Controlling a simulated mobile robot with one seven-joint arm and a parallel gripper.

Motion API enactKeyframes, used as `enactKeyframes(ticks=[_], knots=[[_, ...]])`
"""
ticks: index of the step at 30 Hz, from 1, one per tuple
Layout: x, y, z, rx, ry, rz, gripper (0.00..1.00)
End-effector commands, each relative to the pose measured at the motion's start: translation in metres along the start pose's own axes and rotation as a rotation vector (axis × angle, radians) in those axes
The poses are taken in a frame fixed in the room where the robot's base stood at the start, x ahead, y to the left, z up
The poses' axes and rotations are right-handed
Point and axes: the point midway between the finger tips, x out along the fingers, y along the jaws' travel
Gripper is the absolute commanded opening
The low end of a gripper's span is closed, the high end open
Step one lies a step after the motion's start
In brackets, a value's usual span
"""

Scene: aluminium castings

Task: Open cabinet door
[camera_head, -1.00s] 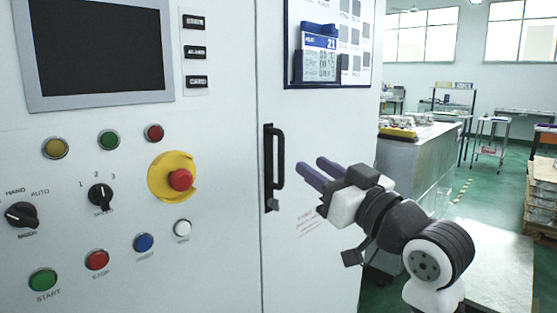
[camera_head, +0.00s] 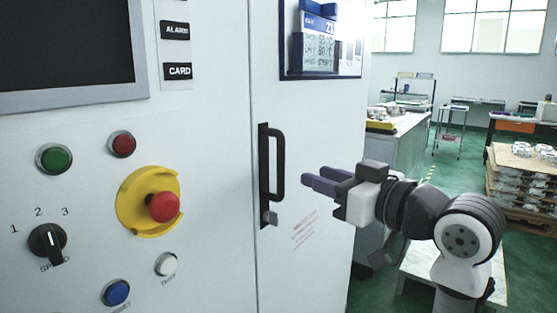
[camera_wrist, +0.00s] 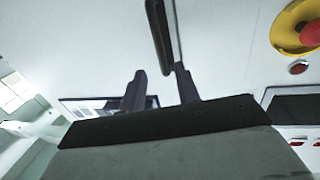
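The white cabinet door (camera_head: 310,120) fills the middle of the head view and looks closed, with a straight seam at its left edge. Its black vertical handle (camera_head: 279,165) is near that seam, with a small grey latch piece at its lower end. My gripper (camera_head: 313,179) is to the right of the handle, pointing left toward it, apart from it and empty. In the wrist view the two fingers of my gripper (camera_wrist: 160,72) are spread, and the handle (camera_wrist: 159,28) appears beyond the tips, roughly in line with the gap.
The control panel left of the seam carries a red emergency button (camera_head: 163,207) on a yellow ring, a speed knob (camera_head: 46,240) and a screen (camera_head: 65,50). A framed board (camera_head: 290,70) is on the door above the handle. A grey counter (camera_head: 395,150) stands behind my arm.

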Motion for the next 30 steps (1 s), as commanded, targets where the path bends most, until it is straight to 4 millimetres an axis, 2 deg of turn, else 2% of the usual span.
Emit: enactKeyframes(ticks=[3,9,15,20,28,30], knots=[[0.028,-0.001,-0.002,0.001,-0.001,-0.005,0.32],[0.069,-0.001,-0.002,0.002,-0.001,-0.004,0.32],[0.096,0.000,-0.001,0.001,-0.001,-0.002,0.32],[0.105,0.000,0.000,0.000,0.000,-0.001,0.32],[0.106,0.000,0.000,0.000,0.000,0.000,0.32],[0.105,0.000,0.000,0.000,0.000,0.000,0.23]])
